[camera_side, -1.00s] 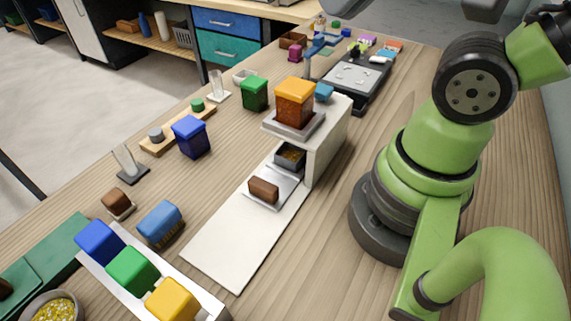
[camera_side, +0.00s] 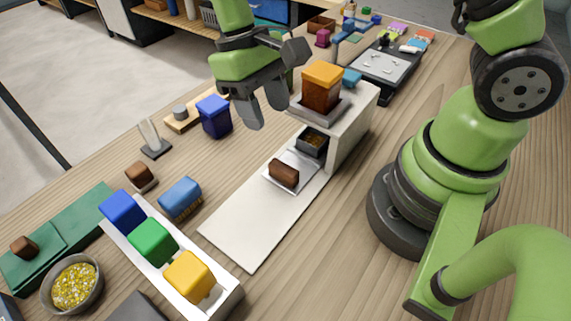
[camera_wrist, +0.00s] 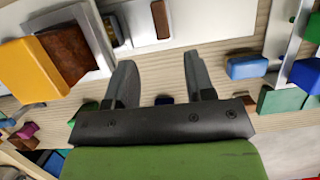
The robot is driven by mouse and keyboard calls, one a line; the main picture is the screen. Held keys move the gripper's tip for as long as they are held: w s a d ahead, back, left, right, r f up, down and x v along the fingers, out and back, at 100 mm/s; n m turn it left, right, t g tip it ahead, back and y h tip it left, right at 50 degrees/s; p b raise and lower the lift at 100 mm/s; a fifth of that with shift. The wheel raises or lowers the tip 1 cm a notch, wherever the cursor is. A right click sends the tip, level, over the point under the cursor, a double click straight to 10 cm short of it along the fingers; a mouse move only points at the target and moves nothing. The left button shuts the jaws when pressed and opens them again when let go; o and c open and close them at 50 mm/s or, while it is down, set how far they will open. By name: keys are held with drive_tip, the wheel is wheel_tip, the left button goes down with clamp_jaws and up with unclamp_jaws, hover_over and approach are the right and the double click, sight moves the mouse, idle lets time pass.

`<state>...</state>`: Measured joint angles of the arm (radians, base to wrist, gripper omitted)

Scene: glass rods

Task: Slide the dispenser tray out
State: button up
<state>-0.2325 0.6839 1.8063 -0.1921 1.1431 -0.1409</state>
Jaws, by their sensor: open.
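The dispenser (camera_side: 349,116) is a white box with an orange-lidded brown hopper (camera_side: 322,87) on top. Its tray (camera_side: 312,143), a small dark open box with grainy contents, shows at the front opening. In front of it a brown block-like handle (camera_side: 284,173) lies on a pale plate over a long white board (camera_side: 247,229). My gripper (camera_side: 264,108) is open and empty, above and left of the dispenser, apart from the handle. In the wrist view its fingers (camera_wrist: 160,75) point toward the table, with the brown handle (camera_wrist: 160,18) beyond them near the top edge.
A dark blue lidded bin (camera_side: 214,117) stands left of my gripper. A blue brush (camera_side: 180,198) and a white rack with blue, green and yellow blocks (camera_side: 153,242) lie at the front left. A bowl of yellow bits (camera_side: 76,286) is at the lower left. The white board's front part is clear.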

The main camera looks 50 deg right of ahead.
sight(285, 168)
drive_tip(key=shift+g, duration=0.3)
drive_tip(key=x, duration=1.2)
drive_tip(key=shift+w+f, duration=0.1)
drive_tip(key=shift+w, duration=0.2)
